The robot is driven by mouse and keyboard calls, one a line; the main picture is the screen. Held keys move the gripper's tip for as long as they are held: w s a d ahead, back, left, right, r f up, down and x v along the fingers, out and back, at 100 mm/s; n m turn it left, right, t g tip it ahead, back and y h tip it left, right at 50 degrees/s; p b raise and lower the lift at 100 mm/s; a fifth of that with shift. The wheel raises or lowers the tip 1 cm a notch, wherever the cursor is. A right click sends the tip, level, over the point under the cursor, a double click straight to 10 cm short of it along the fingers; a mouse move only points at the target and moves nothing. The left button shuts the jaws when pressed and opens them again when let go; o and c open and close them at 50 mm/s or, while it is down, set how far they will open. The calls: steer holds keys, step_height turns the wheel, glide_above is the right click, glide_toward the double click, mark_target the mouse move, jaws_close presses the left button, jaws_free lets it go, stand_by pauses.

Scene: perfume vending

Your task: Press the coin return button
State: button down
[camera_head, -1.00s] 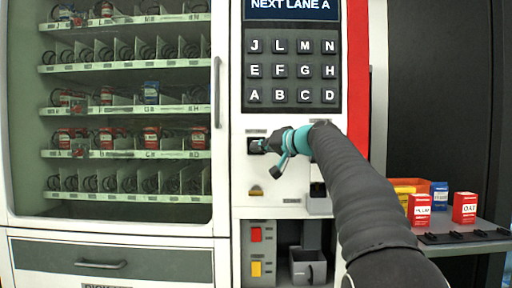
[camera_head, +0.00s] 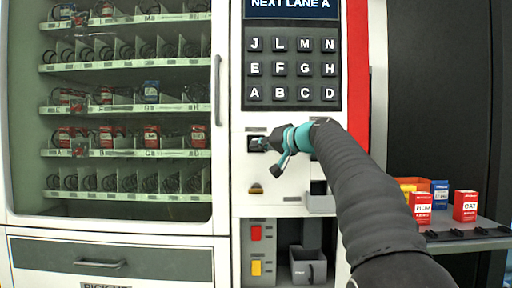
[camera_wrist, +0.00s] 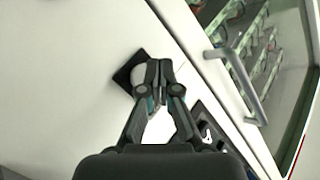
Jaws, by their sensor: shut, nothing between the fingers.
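A dark square plate (camera_head: 252,144) is set in the white front of the vending machine, below the keypad. The wrist view shows this plate (camera_wrist: 124,76) with a pale round button (camera_wrist: 138,74) on it, partly hidden by my fingers. The labels here are too small to read, so I cannot tell if it is the coin return button. My gripper (camera_head: 262,144) is shut and empty, with its tips in front of the plate. In the wrist view my gripper's tips (camera_wrist: 158,68) overlap the button's right side. I cannot tell whether they touch it.
The lettered keypad (camera_head: 291,72) is above. A gold piece (camera_head: 255,189) sits below the plate. A red button (camera_head: 255,233) and a yellow button (camera_head: 256,268) are lower, beside a grey bin (camera_head: 308,267). A side shelf (camera_head: 470,236) with small boxes is at right.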

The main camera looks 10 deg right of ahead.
steer(key=shift+s+a+b, duration=0.25)
steer(key=shift+s+b, duration=0.6)
steer(key=shift+s, duration=0.4)
steer(key=shift+s+a+b, duration=0.25)
steer(key=shift+s+b, duration=0.6)
steer(key=shift+s, duration=0.35)
